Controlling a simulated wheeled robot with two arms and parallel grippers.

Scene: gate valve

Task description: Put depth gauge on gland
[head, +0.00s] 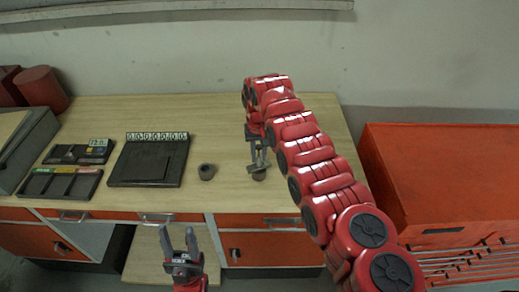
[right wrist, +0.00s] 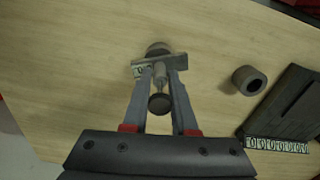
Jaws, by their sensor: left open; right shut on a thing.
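My right gripper (head: 258,150) points down over the bench and is shut on the depth gauge (head: 257,167). In the right wrist view my right gripper (right wrist: 158,75) has its fingers on both sides of the gauge (right wrist: 159,80), which has a flat grey crossbar and a dark round knob. A short grey cylindrical piece, perhaps the gland (head: 259,176), stands just beyond the crossbar and is partly hidden by it in the right wrist view (right wrist: 158,48). I cannot tell whether they touch. My left gripper (head: 180,242) is open and empty in front of the bench.
A dark hollow ring (head: 207,172) stands apart on the bench, left of the gauge. A dark numbered tray (head: 150,163) and smaller colour-marked trays (head: 62,184) lie further left. A red tool cabinet (head: 440,180) stands at the right.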

